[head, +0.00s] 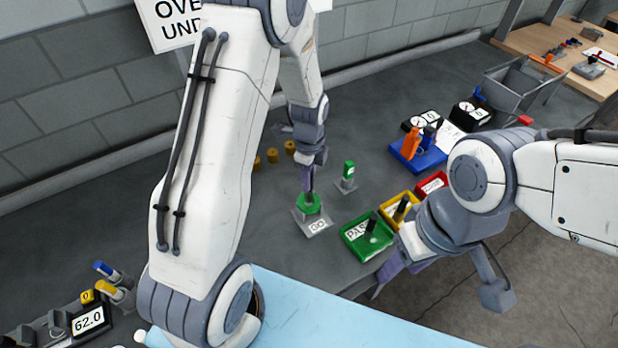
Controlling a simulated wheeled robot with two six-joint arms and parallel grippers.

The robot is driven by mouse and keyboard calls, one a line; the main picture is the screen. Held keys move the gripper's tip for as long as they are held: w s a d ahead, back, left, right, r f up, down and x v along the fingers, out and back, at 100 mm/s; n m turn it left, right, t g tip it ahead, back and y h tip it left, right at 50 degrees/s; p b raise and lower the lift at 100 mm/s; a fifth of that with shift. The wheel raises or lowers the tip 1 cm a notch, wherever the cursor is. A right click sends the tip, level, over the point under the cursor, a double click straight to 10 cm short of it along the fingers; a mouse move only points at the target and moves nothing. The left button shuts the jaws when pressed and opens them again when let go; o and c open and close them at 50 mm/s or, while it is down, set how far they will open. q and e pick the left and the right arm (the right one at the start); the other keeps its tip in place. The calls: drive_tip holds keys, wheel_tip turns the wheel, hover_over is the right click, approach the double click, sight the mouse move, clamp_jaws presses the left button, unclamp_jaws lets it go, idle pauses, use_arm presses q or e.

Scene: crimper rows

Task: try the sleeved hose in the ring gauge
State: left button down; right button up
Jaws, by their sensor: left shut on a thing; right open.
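The ring gauge, a green ring (308,204) on a grey plate marked GO (317,226), stands on the dark bench in the middle. My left gripper (308,190) points down right over the green ring, its fingertips at the ring's top. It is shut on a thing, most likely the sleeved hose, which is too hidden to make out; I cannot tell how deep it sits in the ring. My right gripper (390,275) is open, low beside the green tray, partly hidden by its own wrist.
A green PASS tray (347,236) with a dark piece, a yellow tray (383,210) and a red tray (443,178) stand right of the gauge. A small green gauge (348,172) stands behind. Several brass pieces (272,155) lie behind my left gripper. A 62.0 display (88,320) is front left.

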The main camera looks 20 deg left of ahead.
use_arm(q)
drive_tip(key=shift+f+b, duration=1.6)
drive_tip(key=shift+f, duration=0.75)
idle(1.4)
drive_tip(key=shift+r, duration=0.15)
idle(0.7)
drive_tip(key=shift+r+p, duration=3.75)
drive_tip(key=shift+r, duration=0.7)
